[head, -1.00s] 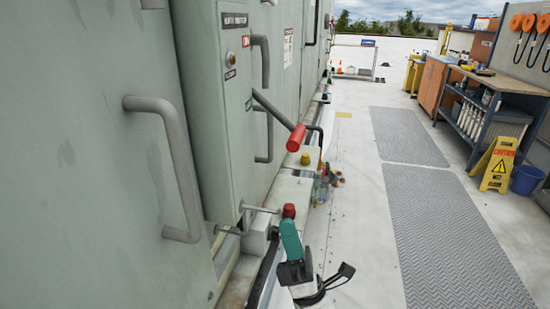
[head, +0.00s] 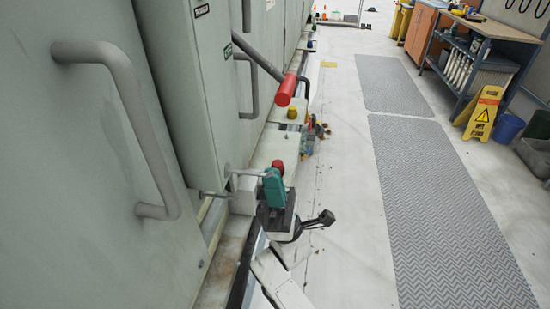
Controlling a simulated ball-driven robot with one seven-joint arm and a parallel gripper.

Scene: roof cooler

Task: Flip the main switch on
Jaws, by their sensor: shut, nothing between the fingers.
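The main switch shows as a long grey lever (head: 259,59) with a red grip (head: 287,90), on the side of the tall grey-green switch box (head: 180,90). The lever slants out to the right and down from the box. My gripper (head: 272,176), with teal fingers on a black body, is in the lower middle of the head view. Its fingers are shut and empty. It appears below and nearer than the red grip, apart from it. The lever's pivot and the top of the box are not clearly visible.
A grey door handle (head: 125,120) stands out at the left. Red (head: 278,166) and yellow (head: 292,113) caps sit along the ledge by the cabinets. Small clutter (head: 318,130) lies beside it. A yellow wet-floor sign (head: 480,107) and workbench stand right. The floor between is mostly clear.

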